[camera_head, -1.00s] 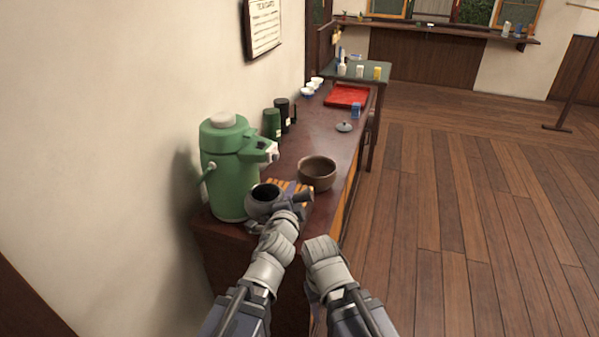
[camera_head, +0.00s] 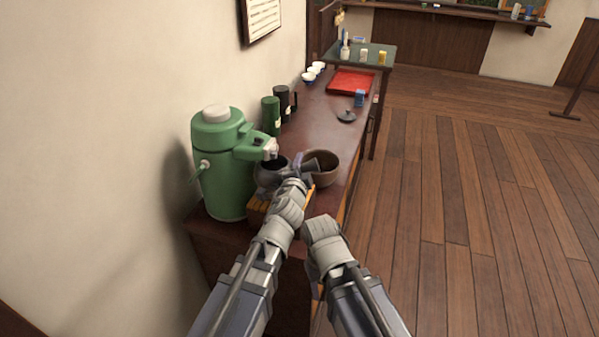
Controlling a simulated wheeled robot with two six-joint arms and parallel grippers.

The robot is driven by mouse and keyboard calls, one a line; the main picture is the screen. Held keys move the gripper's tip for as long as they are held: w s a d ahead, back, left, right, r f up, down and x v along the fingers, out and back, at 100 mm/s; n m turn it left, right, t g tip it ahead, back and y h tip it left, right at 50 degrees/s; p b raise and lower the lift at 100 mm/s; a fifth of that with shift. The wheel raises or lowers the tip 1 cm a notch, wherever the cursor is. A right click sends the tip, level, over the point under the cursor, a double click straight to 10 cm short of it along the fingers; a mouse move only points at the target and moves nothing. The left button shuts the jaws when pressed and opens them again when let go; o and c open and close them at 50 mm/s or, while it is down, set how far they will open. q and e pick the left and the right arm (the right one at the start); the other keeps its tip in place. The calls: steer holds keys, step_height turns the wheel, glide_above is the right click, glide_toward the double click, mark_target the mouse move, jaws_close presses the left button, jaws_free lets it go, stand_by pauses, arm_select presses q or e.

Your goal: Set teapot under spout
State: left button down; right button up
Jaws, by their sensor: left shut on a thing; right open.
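Whether the teapot touches the slatted wooden stand (camera_head: 259,207) below, I cannot tell. A dark lid (camera_head: 346,116) lies farther along the counter. My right gripper (camera_head: 321,226) is open and empty at the counter's near right edge.
A brown bowl (camera_head: 325,167) sits right behind the teapot. Green (camera_head: 271,115) and black canisters (camera_head: 284,104) stand along the wall. A red tray (camera_head: 351,82), a blue box (camera_head: 359,98) and white cups (camera_head: 313,72) are farther back. The middle of the counter (camera_head: 318,119) is mostly clear.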

arm_select(q)
steer(key=shift+f+b, duration=1.75)
steer(key=shift+f, duration=0.2)
steer(key=c, duration=0.6)
jaws_free()
steer(key=shift+r, duration=0.25)
